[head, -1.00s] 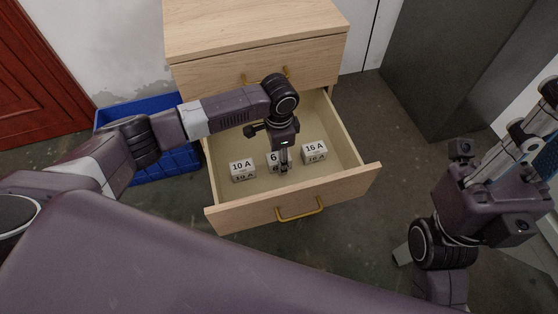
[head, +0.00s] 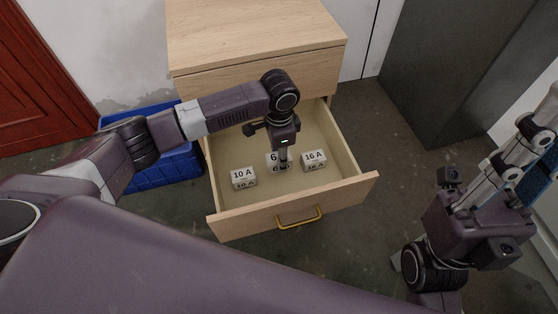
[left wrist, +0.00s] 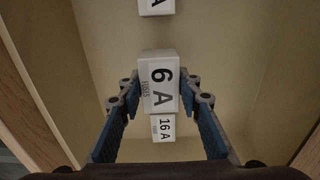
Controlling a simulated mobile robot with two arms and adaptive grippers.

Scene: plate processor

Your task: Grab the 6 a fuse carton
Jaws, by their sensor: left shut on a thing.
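The white 6 A fuse carton (head: 271,158) is between the fingers of my left gripper (head: 282,164), partly hidden by them in the head view. In the left wrist view the 6 A carton (left wrist: 160,84) shows its label up, with the blue-padded fingers of the left gripper (left wrist: 160,100) shut on its two sides. It looks larger than the others there and seems a little above the drawer floor. My right gripper (head: 520,150) is at the right edge, away from the drawer, its fingers partly out of view.
The open wooden drawer (head: 292,211) also holds a 10 A carton (head: 243,177) on the left and a 16 A carton (head: 314,161) on the right, both close to the held one. A blue crate (head: 165,172) stands left of the drawer. The drawer walls surround the left gripper.

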